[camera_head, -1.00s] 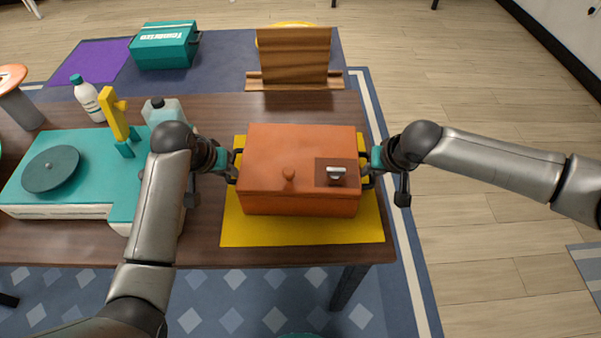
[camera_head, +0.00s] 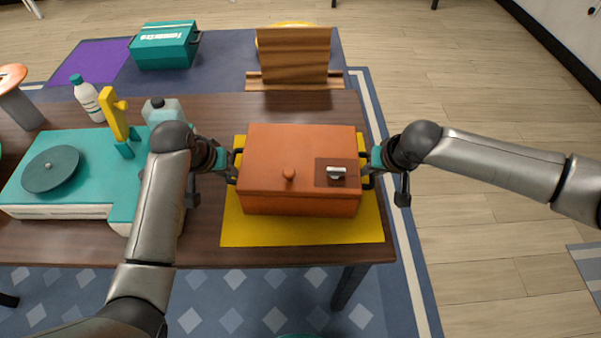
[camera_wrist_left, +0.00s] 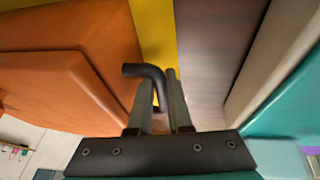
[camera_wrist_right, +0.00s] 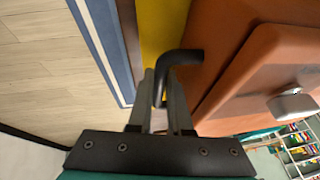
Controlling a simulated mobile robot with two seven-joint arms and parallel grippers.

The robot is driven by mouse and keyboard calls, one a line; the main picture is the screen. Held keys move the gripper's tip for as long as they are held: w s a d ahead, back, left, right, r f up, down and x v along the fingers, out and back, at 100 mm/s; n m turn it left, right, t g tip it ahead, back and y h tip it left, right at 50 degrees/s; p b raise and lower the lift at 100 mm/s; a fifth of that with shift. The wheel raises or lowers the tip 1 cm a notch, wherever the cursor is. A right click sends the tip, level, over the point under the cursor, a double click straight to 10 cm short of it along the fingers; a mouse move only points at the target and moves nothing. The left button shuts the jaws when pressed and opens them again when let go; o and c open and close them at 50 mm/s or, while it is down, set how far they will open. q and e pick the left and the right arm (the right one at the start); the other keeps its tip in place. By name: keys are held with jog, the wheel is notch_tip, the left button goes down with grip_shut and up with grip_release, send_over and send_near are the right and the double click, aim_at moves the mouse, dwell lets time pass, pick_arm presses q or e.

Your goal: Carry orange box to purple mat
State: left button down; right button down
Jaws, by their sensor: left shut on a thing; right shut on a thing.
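The orange box (camera_head: 290,165) is upright on or just over the yellow mat (camera_head: 270,232) on the brown table; I cannot tell if it touches. My left gripper (camera_head: 232,165) is shut on the black handle at the box's left side; the handle (camera_wrist_left: 150,75) shows between the fingers in the left wrist view. My right gripper (camera_head: 370,170) is shut on the right handle, also seen in the right wrist view (camera_wrist_right: 175,60). The purple mat (camera_head: 88,62) lies beyond the table at the far left, partly hidden behind the white bottle.
A teal box (camera_head: 165,46) stands at the purple mat's right. Floor at right is open.

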pick_arm(q)
jog(key=shift+w+r, duration=0.1)
jog(key=shift+r, duration=0.1)
pick_arm(e)
jog(key=shift+w+r, duration=0.1)
jog(key=shift+r, duration=0.15)
